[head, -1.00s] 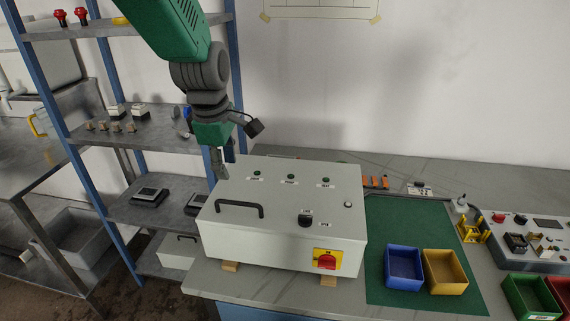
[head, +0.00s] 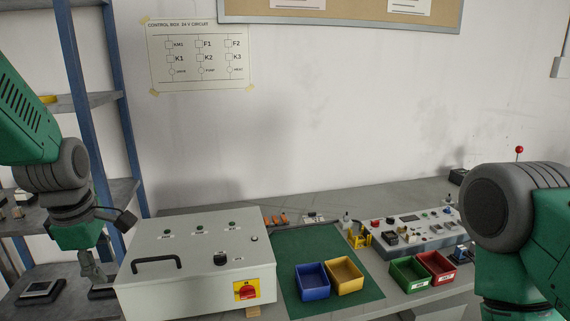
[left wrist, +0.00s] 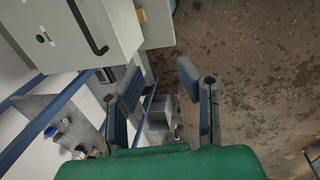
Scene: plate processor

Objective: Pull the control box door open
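The grey control box (head: 130,301) lies on the bench, its door (head: 190,262) facing up and shut. The door has a black bar handle (head: 157,263) near its left edge, also seen in the left wrist view (left wrist: 88,28). My left gripper (head: 98,281) is just left of the box, pointing down, apart from the handle. In the left wrist view its two fingers (left wrist: 168,95) are spread with nothing between them. My right arm shows at the right edge, but its gripper is out of the picture.
A red-yellow switch (head: 246,290) sits on the box front. Blue (head: 312,283) and yellow (head: 344,276) bins stand on a green mat (head: 293,245). Green and red bins and a control panel (head: 415,228) are farther right. A blue-post shelf (head: 88,110) stands behind my left arm.

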